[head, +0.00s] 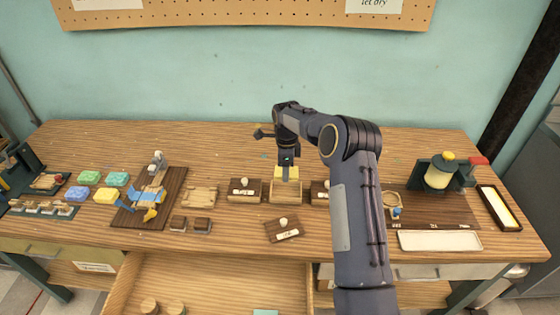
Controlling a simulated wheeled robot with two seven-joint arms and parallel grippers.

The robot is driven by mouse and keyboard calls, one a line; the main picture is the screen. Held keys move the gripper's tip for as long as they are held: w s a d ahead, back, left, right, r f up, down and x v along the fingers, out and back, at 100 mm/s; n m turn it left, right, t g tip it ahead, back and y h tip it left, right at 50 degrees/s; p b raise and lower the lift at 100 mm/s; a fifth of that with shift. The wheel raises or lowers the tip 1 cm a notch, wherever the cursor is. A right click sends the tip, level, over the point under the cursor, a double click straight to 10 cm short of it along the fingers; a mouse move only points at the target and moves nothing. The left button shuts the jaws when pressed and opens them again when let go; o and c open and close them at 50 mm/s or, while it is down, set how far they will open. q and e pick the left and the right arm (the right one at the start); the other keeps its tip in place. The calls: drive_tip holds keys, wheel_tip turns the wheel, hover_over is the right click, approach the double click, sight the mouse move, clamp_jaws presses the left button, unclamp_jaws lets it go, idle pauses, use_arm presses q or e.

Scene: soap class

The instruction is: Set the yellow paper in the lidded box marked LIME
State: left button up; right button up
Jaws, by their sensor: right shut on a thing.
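My right gripper (286,160) comes down from above at the middle of the table, shut on the yellow paper (287,174). The paper is at the mouth of a wooden box (286,197) that has no lid on it; I cannot tell whether it touches the bottom. A dark lid with a pale knob and a label (283,232) lies on the table in front of this box. Lidded boxes stand on its left (244,196) and right (319,197), the right one partly hidden by my arm. The labels are too small to read. My left gripper is not in view.
An open drawer (210,272) juts out in front. The table behind the boxes is clear.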

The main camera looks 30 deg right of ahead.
drive_tip(key=shift+s+f, duration=0.25)
wheel_tip(320, 180, down, 3)
drive_tip(key=shift+w+f+b, duration=0.1)
drive_tip(key=shift+b, duration=0.95)
drive_tip(key=shift+f+b, duration=0.6)
drive_tip(key=shift+f, duration=0.3)
drive_tip(key=shift+f+b, duration=0.55)
drive_tip(key=shift+b, duration=0.1)
idle(0.5)
drive_tip(key=o, duration=1)
drive_tip(key=shift+o, duration=0.4)
